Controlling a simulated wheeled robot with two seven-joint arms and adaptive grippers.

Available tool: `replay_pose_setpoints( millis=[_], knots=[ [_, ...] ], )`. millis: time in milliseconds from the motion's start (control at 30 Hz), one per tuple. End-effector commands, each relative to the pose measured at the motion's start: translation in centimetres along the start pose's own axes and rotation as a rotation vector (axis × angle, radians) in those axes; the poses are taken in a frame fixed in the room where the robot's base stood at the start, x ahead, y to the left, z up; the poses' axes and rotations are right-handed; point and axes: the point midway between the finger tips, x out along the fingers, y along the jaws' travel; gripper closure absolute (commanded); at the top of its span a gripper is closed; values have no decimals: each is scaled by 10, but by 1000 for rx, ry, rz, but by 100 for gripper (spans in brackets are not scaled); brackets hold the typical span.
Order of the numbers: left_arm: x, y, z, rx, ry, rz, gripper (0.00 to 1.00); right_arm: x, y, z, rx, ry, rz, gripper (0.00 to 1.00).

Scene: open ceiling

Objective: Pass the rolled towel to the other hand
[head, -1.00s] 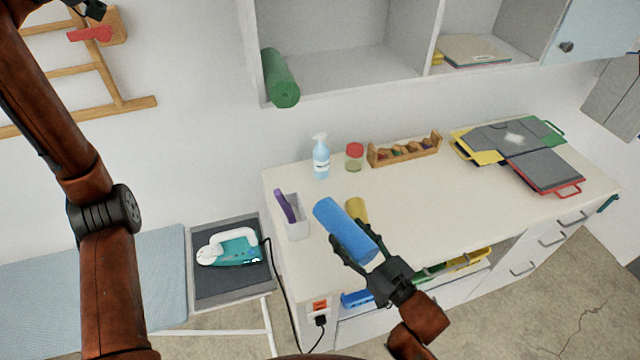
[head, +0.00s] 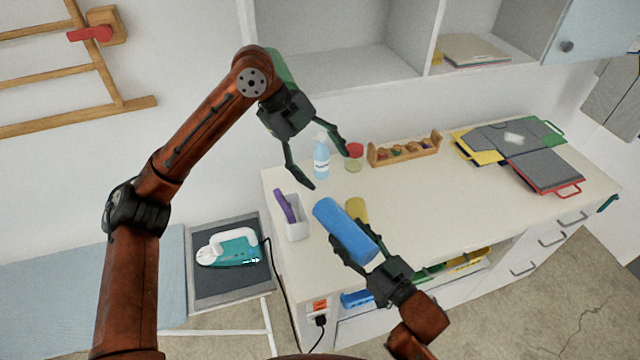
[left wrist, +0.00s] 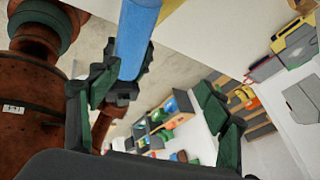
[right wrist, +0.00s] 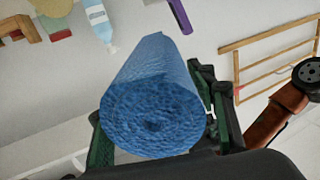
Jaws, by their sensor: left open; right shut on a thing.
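The rolled towel (head: 344,229) is a blue roll, held tilted above the front of the counter. My right gripper (head: 356,248) is shut on its lower right part. In the right wrist view the towel's round end (right wrist: 152,115) faces the camera between the fingers. My left gripper (head: 328,168) is open and empty, up and to the left of the towel, with its fingers pointing down to the right. In the left wrist view the towel (left wrist: 134,35) shows beyond the left finger, apart from the open jaws.
On the counter (head: 420,200) stand a spray bottle (head: 321,160), a red-lidded jar (head: 354,158), a wooden rack (head: 404,149) and a white holder (head: 297,230) with a purple item. A yellow roll (head: 357,209) lies behind the towel. Folding boards (head: 540,168) lie at right. A shelf unit (head: 350,75) hangs above.

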Motion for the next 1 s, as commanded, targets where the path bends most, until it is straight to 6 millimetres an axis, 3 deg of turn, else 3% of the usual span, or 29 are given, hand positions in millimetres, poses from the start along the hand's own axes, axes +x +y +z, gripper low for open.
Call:
replay_pose_setpoints(
  millis=[100, 233, 467, 800, 1000],
  knots=[
    [26, 20, 7, 28, -9, 104, 29, 0, 0, -1, 0, 2, 0, 78],
    [39, 32, 10, 44, -11, 161, 29, 0, 0, -1, 0, 2, 0, 78],
    [64, 39, 12, 47, -10, 174, 29, 0, 0, -1, 0, 2, 0, 78],
    [124, 49, 12, 48, -9, 172, 29, 0, 0, -1, 0, 2, 0, 78],
    [149, 53, 13, 46, -10, 170, 29, 0, 0, -1, 0, 2, 0, 78]
  ],
)
